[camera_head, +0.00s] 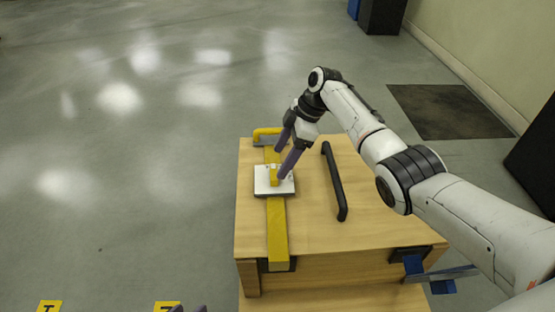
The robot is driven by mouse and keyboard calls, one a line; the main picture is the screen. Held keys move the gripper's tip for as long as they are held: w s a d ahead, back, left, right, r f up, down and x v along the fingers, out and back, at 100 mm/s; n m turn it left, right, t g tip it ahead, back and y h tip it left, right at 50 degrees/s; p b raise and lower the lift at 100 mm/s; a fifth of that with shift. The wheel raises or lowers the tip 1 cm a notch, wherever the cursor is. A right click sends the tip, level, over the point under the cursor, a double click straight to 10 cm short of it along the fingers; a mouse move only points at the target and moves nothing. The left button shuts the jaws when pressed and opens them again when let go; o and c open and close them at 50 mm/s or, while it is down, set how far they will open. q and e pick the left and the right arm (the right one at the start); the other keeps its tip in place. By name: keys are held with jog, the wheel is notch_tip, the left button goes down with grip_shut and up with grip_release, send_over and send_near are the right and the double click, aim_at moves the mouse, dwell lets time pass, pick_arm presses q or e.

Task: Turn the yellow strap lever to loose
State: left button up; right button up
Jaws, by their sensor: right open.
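A yellow strap (278,232) runs front to back over a wooden box (310,236). On it sits a white square turret plate (262,188) with a short yellow lever (273,174) standing on top. My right gripper (279,164) comes in from the right, its purple fingers open and tilted down at the lever. One fingertip is close to the lever's right side, the other behind it. I cannot tell whether they touch it. Only purple tips of my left gripper (187,309) show at the bottom edge.
A black bar handle (334,182) stands on the box top right of the plate. A yellow handle (266,132) is at the far edge. A blue clamp-like part (414,268) is at the front right. Open floor lies to the left.

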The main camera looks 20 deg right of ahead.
pick_arm(q)
jog(key=shift+s+a+f+g+y+p, duration=0.35)
jog(key=shift+a+f+y+p, duration=0.25)
jog(key=shift+a+p, duration=0.25)
pick_arm(e)
jog(key=v, duration=0.5)
jog(key=shift+r, duration=0.25)
